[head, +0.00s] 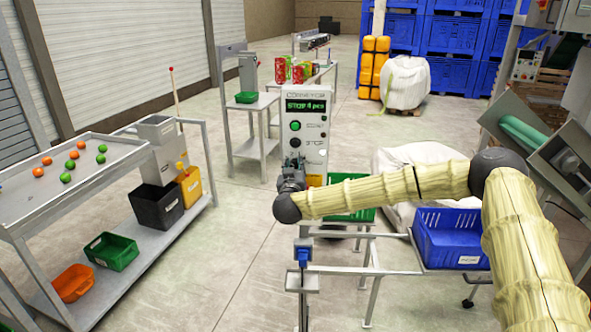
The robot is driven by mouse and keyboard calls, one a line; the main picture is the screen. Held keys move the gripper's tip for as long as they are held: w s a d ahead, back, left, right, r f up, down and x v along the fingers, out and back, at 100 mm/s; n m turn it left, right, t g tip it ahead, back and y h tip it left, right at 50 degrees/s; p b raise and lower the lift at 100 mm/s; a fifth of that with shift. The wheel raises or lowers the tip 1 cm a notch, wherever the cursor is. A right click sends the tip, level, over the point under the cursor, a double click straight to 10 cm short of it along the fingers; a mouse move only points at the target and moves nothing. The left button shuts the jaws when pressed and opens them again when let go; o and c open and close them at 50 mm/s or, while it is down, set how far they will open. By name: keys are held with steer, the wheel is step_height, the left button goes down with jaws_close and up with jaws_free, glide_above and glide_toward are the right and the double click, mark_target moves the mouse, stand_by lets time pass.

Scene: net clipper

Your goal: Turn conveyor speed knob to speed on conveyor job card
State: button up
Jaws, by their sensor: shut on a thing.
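The conveyor control panel (313,148) is a grey upright box in the middle of the head view. Its display (305,105) shows green text that looks like "STOP 4 pcs". Below are a green button (295,126) and a dark button (295,142). My gripper (294,165) is at the panel's lower front, with its jaws toward the panel, shut on what appears to be the speed knob. The knob and its scale are hidden behind the gripper. I cannot make out a conveyor job card; a yellow patch (315,180) shows beside the gripper.
A metal sorting table (75,180) with orange and green balls stands at left, with bins below. A blue crate (450,240) sits on a stand at right, near a white sack (410,165). The floor between the left table and the panel is clear.

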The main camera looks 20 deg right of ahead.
steer(key=shift+d+m+b, duration=0.1)
steer(key=shift+m+b, duration=1.6)
steer(key=shift+b, duration=0.8)
steer(key=m+b, duration=0.9)
steer(key=b, duration=0.2)
steer(key=shift+f, duration=0.2)
steer(key=m+b, duration=0.7)
steer(key=b, duration=0.1)
steer(key=shift+d, duration=0.1)
steer(key=m+b, duration=0.4)
steer(key=shift+r+m+b, duration=0.1)
steer(key=shift+m+b, duration=0.2)
steer(key=shift+b, duration=0.1)
